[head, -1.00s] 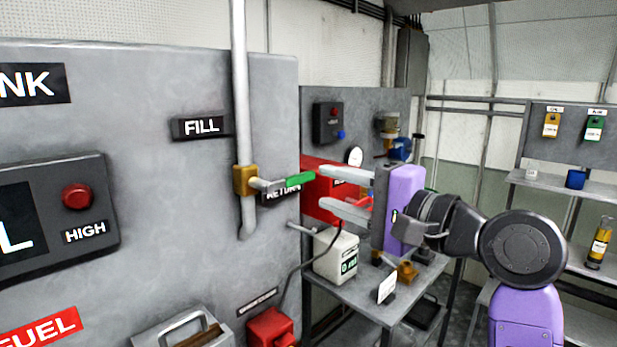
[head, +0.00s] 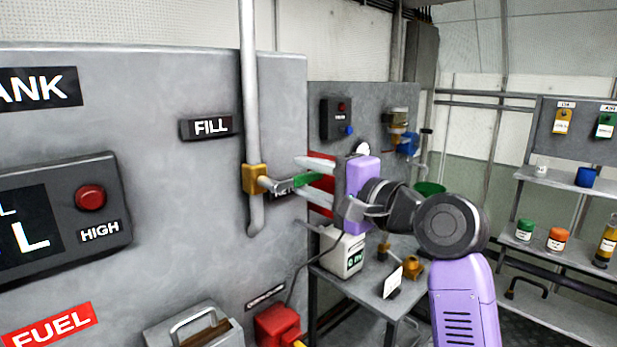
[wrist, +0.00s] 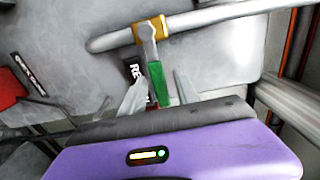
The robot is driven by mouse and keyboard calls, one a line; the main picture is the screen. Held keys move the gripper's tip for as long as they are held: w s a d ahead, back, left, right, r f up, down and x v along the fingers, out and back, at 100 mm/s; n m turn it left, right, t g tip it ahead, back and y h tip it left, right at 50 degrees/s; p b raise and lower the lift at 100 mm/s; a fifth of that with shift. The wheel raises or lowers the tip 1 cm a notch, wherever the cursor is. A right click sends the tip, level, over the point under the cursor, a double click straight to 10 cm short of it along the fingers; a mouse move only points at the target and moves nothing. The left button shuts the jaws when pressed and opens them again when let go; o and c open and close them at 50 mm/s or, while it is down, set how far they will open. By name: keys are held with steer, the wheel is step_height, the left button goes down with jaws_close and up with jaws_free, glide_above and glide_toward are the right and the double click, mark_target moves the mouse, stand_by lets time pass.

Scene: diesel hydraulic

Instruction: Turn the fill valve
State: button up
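The fill valve has a brass body (head: 255,179) on a white vertical pipe below the FILL sign (head: 210,127). Its grey lever ends in a green grip (head: 308,179) that points right, out from the tank. My gripper (head: 301,178) is open at the lever's end, one finger above the grip and one below. In the wrist view the green grip (wrist: 157,84) lies between the two spread fingers of my gripper (wrist: 160,77), with a gap on each side. The brass body (wrist: 149,26) shows beyond it.
The grey tank panel (head: 150,220) fills the left, with a red button (head: 90,198) on a HIGH box. Below my gripper, a white jug (head: 343,251) stands on a small table (head: 375,297). A red can (head: 277,327) sits low by the tank. Shelves stand at the right.

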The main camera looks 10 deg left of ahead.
jaws_close()
steer(key=shift+f, duration=0.1)
stand_by(1.1)
